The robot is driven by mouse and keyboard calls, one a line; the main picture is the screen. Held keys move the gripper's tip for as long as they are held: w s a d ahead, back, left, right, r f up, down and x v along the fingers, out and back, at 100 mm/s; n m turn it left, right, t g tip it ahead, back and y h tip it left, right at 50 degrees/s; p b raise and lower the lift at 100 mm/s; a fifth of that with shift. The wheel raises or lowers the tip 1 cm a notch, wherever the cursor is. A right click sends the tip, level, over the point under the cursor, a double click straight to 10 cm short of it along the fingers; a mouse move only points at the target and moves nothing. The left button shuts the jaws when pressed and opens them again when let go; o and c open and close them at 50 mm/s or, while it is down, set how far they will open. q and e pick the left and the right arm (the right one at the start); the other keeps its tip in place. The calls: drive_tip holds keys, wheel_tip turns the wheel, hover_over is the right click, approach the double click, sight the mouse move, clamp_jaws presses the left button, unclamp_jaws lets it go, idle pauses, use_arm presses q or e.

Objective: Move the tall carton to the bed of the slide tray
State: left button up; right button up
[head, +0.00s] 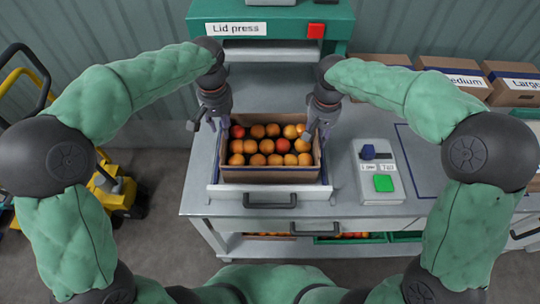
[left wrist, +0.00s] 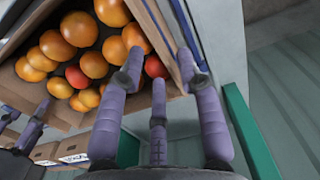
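The tall carton (head: 270,175) is brown, open-topped and filled with orange and red tomatoes. It stands upright within the outline of the pale slide tray (head: 225,196), below the lid press. My left gripper (head: 207,124) is at its left wall, fingers apart. In the left wrist view, the fingers of my left gripper (left wrist: 160,58) straddle the carton's wall (left wrist: 153,27), one over the tomatoes and one outside, with gaps showing. My right gripper (head: 318,131) is at the right wall with its fingers apart; its exact contact is unclear. The carton's underside is hidden.
The green lid press (head: 268,25) with a red button stands behind. A grey panel (head: 378,172) with a green button is right of the tray. Labelled cartons (head: 455,72) line the back right. A yellow cart (head: 110,190) is at left. Green crates (head: 340,239) sit below.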

use_arm(q)
wheel_tip(320, 180, up, 8)
drive_tip(key=shift+f, duration=0.15)
use_arm(e)
wheel_tip(320, 180, up, 12)
idle(0.5)
idle(0.5)
